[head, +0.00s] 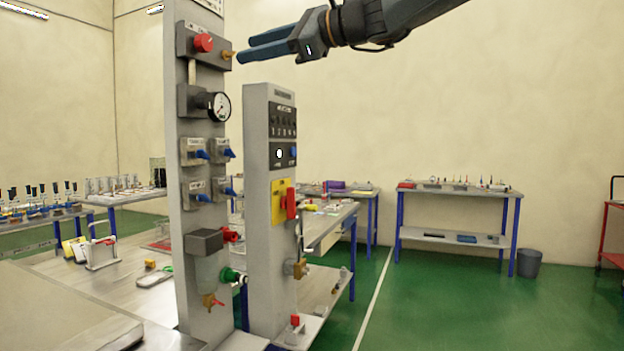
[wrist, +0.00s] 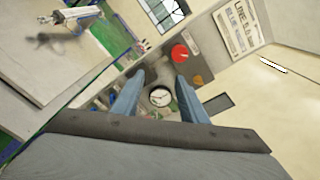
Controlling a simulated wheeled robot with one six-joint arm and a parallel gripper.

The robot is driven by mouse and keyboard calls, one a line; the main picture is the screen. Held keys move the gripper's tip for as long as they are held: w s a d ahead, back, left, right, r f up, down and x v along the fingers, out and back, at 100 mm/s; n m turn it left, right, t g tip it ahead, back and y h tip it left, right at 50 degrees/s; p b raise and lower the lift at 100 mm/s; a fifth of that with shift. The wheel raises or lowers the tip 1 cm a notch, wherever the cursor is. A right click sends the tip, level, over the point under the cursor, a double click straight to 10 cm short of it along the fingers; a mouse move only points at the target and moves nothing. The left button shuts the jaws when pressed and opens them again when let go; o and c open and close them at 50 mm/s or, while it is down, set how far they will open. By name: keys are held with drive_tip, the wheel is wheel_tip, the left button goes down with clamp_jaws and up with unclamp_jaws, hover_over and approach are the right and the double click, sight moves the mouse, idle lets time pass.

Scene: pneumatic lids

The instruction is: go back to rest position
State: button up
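My gripper (head: 242,50) is at the upper middle of the head view, its blue fingers pointing left at the top of the grey pneumatic panel (head: 180,262). The fingertips look close to the brass fitting (head: 228,55) beside the red knob (head: 203,43); I cannot tell whether they touch it. In the wrist view the two fingers (wrist: 156,82) stand apart, with nothing held between them. The round gauge (wrist: 160,97) and the red knob (wrist: 179,52) show beyond them.
A second grey column (head: 256,215) with a yellow and red switch stands right of the panel. Workbenches (head: 460,190) stand behind, with a grey bin (head: 529,262) at the right. Green floor (head: 440,310) is clear at the right front.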

drive_tip(key=d+f+n+g+h, duration=0.1)
drive_tip(key=d+f+h, duration=0.25)
drive_tip(key=f, duration=0.85)
drive_tip(key=d+f+n+h, duration=0.15)
drive_tip(key=d+f, duration=0.35)
drive_tip(key=f, duration=0.8)
drive_tip(key=d+f+n+g+h, duration=0.1)
drive_tip(key=d+f+h, duration=0.3)
drive_tip(key=f, duration=0.8)
drive_tip(key=s+d+f+n+g+h, duration=0.1)
drive_tip(key=s+d+f+n+h, duration=0.1)
drive_tip(key=s+d+f, duration=0.3)
drive_tip(key=s+d+f+n+g+h, duration=0.2)
drive_tip(key=s+d+f+n, duration=0.3)
drive_tip(key=s+f, duration=0.5)
drive_tip(key=s+d+f+n+g+h, duration=0.1)
drive_tip(key=s+d+f+n+h, duration=0.1)
drive_tip(key=s+d+f, duration=0.5)
wheel_tip(320, 180, down, 7)
drive_tip(key=shift+s+d+r+n+h, duration=0.2)
drive_tip(key=shift+s+n+h, duration=0.2)
drive_tip(key=shift+s+n, duration=0.3)
